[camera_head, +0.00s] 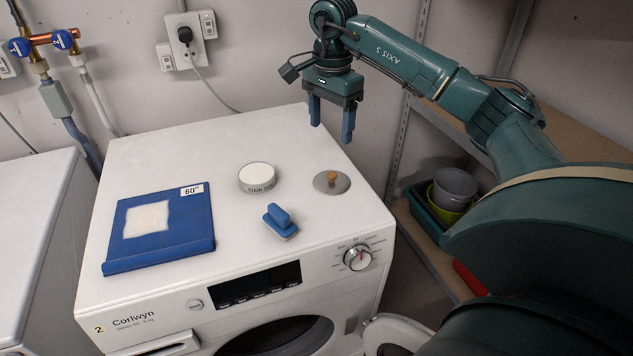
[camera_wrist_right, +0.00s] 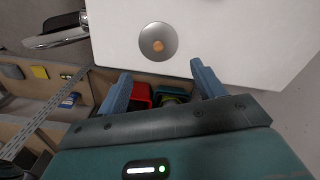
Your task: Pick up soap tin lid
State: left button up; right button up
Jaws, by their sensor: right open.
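The soap tin lid (camera_head: 331,183) is a flat round grey metal disc with a small wooden knob. It lies on top of the white washing machine (camera_head: 130,165), near its right edge. It also shows in the right wrist view (camera_wrist_right: 158,41), beyond the fingertips. A round tin (camera_head: 257,179) with a white top and "STAIN SOAP" style lettering stands left of the lid. My right gripper (camera_head: 331,128) is open and empty, with blue fingers pointing down, above and behind the lid at the machine's back right. It also shows in the right wrist view (camera_wrist_right: 160,80). My left gripper is not in view.
A blue-handled brush (camera_head: 280,222) lies in front of the tin. A blue board (camera_head: 180,234) with a white cloth (camera_head: 147,220) and a "60°" tag is at the left. Shelving with bowls (camera_head: 453,186) stands to the right. The machine top around the lid is clear.

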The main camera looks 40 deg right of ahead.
send_over(332, 174)
jog(key=f, duration=0.7)
jog(key=shift+w+a+f, duration=0.15)
jog(key=shift+a+f, duration=0.05)
jog(key=f, duration=0.5)
jog(key=shift+d, duration=0.25)
jog(key=shift+s+f, duration=0.1)
jog(key=shift+s, duration=0.1)
grip_shut()
